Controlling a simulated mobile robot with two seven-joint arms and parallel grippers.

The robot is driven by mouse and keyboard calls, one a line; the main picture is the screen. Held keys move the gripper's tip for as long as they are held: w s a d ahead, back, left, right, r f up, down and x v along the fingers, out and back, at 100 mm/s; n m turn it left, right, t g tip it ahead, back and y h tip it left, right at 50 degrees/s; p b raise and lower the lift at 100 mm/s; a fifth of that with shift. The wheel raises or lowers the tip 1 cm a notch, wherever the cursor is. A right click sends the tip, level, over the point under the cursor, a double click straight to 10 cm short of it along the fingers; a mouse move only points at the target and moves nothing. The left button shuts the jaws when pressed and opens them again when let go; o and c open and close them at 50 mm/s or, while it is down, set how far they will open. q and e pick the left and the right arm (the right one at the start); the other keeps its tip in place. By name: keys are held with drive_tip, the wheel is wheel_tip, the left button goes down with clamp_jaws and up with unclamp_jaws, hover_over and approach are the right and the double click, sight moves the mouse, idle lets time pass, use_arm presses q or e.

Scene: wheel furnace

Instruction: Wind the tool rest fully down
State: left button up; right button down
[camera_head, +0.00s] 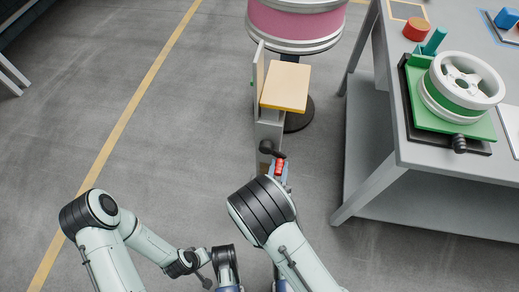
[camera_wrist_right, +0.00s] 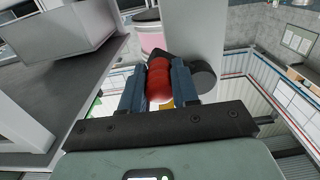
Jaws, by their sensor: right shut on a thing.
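The tool rest (camera_head: 286,87) is a flat pale-yellow plate on a grey upright post (camera_head: 268,130), just below the pink wheel in the head view. A dark crank (camera_head: 266,147) with a red handle (camera_head: 280,166) sits low on the post's near side. My right gripper (camera_head: 281,174) is shut on the red handle. In the right wrist view the red handle (camera_wrist_right: 159,82) lies between the two blue-grey fingers, with the dark crank hub (camera_wrist_right: 203,78) beside it.
A pink drum-like wheel (camera_head: 296,20) stands behind the rest. A grey table (camera_head: 400,160) on the right carries a green fixture (camera_head: 420,100) with a silver wheel (camera_head: 466,80), and a red cylinder (camera_head: 416,29). The floor to the left is clear, with a yellow line (camera_head: 140,95).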

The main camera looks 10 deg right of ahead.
drive_tip(key=shift+w+a+r, duration=0.15)
drive_tip(key=shift+a, duration=0.25)
drive_tip(key=shift+w+a+f+b, duration=0.25)
drive_tip(key=shift+a+f+b, duration=0.15)
drive_tip(key=shift+a+f, duration=0.3)
drive_tip(key=c, duration=1)
unclamp_jaws()
drive_tip(key=shift+r, duration=0.2)
drive_tip(key=shift+s+d+f, duration=0.1)
drive_tip(key=p+v, duration=0.2)
drive_tip(key=v, duration=0.5)
